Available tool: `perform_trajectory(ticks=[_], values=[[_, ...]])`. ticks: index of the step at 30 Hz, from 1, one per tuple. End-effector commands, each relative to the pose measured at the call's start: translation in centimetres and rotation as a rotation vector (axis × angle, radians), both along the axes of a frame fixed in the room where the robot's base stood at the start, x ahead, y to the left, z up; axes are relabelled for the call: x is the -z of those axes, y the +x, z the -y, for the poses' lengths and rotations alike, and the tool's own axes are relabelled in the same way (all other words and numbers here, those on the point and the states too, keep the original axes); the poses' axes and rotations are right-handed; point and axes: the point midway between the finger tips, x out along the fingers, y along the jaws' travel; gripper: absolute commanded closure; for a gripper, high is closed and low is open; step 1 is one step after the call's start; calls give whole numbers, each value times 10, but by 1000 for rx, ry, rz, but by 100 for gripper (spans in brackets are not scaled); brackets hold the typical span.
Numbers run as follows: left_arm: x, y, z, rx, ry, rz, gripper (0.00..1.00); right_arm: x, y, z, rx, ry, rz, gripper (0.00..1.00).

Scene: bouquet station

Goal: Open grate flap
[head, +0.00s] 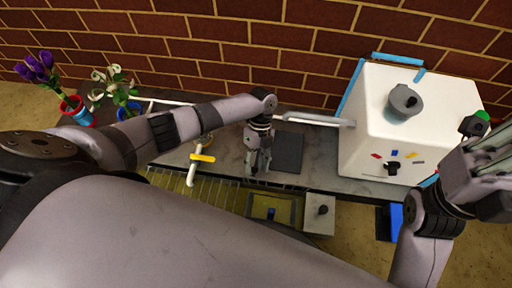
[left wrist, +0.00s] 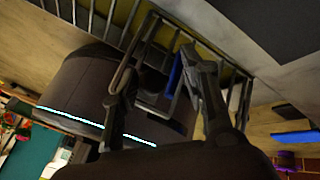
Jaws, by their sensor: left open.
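A grate of thin metal bars (head: 215,195) runs along the front of the grey counter, over a yellowish recess. In the left wrist view the grate bars (left wrist: 95,18) cross the top, and a barred frame lies between and beyond the fingers; I cannot tell the flap's edge from the fixed bars. My left gripper (head: 258,170) points down at the counter's front edge, just behind the grate. It is open, with its fingers apart in the left wrist view (left wrist: 163,85) and nothing clearly held. My right gripper (head: 484,160) is at the right edge, its fingertips unclear.
A white box (head: 385,125) with a grey knob (head: 404,100) stands on the counter's right. A dark square plate (head: 288,152) lies beside my left gripper. A white pipe with a yellow handle (head: 202,158) stands left. Flowers in a red pot (head: 76,112) and blue pot (head: 129,110) are far left.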

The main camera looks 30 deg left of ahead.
Motion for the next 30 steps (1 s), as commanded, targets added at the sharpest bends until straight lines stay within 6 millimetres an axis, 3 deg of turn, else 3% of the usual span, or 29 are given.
perform_trajectory(ticks=[8,21,30], values=[[-17,11,-4,-1,2,3,59,0,0,0,1,-1,-2,100],[-91,53,-15,0,1,2,59,0,0,0,0,-1,0,100],[-103,60,-16,2,1,0,59,0,0,0,0,-1,0,100]])
